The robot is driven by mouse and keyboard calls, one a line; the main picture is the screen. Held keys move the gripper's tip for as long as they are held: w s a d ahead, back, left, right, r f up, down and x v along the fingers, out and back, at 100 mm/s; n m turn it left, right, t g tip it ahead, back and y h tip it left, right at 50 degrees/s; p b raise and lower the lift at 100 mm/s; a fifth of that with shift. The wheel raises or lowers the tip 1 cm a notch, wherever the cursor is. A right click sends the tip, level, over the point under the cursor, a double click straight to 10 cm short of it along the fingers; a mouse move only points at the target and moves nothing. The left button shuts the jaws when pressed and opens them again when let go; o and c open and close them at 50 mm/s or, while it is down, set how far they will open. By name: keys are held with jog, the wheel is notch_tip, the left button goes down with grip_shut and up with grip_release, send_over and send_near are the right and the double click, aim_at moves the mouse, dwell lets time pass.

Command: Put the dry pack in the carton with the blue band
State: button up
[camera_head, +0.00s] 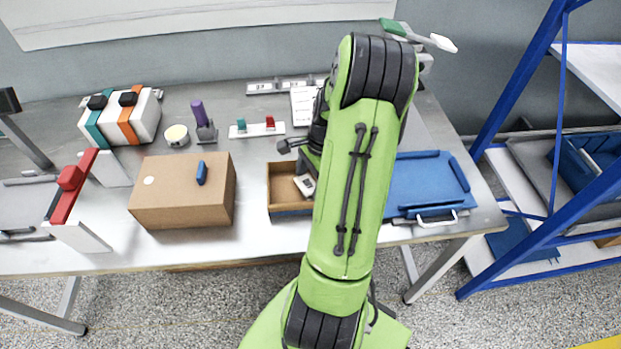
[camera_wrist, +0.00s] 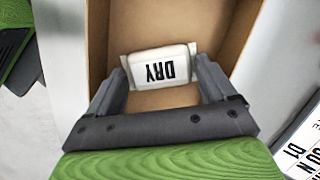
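The dry pack (camera_wrist: 160,68) is a small white pouch with black letters reading DRY. My gripper (camera_wrist: 161,72) has one finger at each end of it, with the fingertips against the ends. In the head view the pack (camera_head: 304,185) shows inside the open brown carton (camera_head: 281,178), at its right side. A blue band (camera_head: 291,213) runs along the carton's front. In the wrist view the carton's walls (camera_wrist: 97,40) surround the pack. My arm hides most of the gripper and the carton's right part in the head view. Whether the pack touches the floor is unclear.
A closed brown box (camera_head: 165,205) with a blue object (camera_head: 202,172) on top stands left of the carton. A blue tray (camera_head: 425,185) lies to the right. A printed sheet (camera_head: 303,105) and a strip with teal and red switches (camera_head: 257,129) are behind.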

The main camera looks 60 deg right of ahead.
jog(key=p+v, duration=0.4)
jog(key=v, duration=0.8)
jog(key=w+a+r+n+h, duration=0.1)
jog(key=w+a+r+n, duration=0.2)
jog(key=a+r+n, duration=0.25)
jog(key=w+a+r+n+h, duration=0.1)
jog(key=a+r+n, duration=0.15)
jog(key=a, duration=0.35)
jog(key=a+r+n+h, duration=0.1)
jog(key=a+r+n, duration=0.15)
jog(key=a, duration=0.35)
jog(key=s+a+r+n+t, duration=0.2)
jog(key=s+a+n+t, duration=0.2)
jog(key=s+a+n, duration=0.4)
jog(key=a+n, duration=0.4)
jog(key=n, duration=0.1)
jog(key=shift+a+r+y, duration=0.25)
jog(key=shift+y, duration=0.05)
